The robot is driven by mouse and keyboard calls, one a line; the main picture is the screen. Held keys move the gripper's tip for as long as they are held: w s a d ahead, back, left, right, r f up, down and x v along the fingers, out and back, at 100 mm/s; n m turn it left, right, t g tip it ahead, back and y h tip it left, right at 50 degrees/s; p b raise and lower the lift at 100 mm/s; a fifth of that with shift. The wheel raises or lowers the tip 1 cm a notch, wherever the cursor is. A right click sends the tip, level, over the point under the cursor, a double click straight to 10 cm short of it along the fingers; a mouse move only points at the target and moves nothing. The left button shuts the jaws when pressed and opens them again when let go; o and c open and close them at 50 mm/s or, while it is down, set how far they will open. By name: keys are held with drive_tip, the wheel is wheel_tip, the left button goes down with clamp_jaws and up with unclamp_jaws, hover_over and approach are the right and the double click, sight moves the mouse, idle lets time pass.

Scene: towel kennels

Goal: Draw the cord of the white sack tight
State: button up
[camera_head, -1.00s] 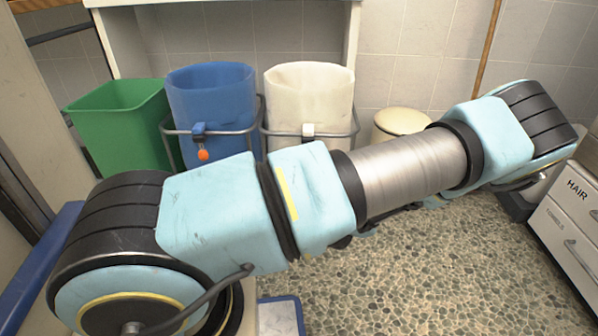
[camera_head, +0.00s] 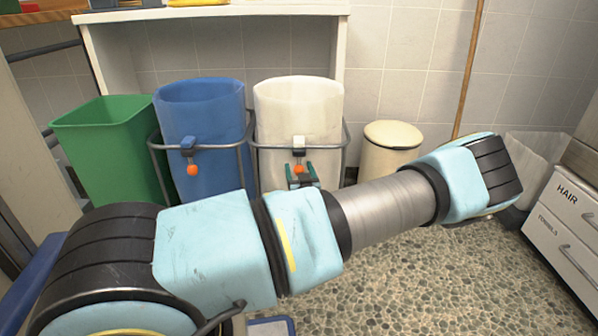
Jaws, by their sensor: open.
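The white sack (camera_head: 298,108) hangs open-mouthed in a grey metal ring frame (camera_head: 333,146), right of the blue sack. A white cord lock (camera_head: 299,142) sits at the front of its rim. A small orange ball (camera_head: 299,169) hangs just below the lock. My gripper (camera_head: 302,174) shows teal fingertips just in front of the white sack. Its fingers are apart, one on each side of the orange ball. I cannot tell whether they touch it. My arm hides the lower part of the sack and most of the gripper.
A blue sack (camera_head: 200,112) with its own orange ball (camera_head: 193,170) hangs to the left, beside a green bin (camera_head: 105,145). A cream lidded bin (camera_head: 391,148) stands to the right. A white shelf (camera_head: 215,12) is above. Drawers (camera_head: 562,225) stand far right; pebbled floor (camera_head: 420,280) is clear.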

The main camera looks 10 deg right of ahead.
drive_tip(key=shift+w, duration=0.2)
clamp_jaws()
idle(0.5)
idle(0.8)
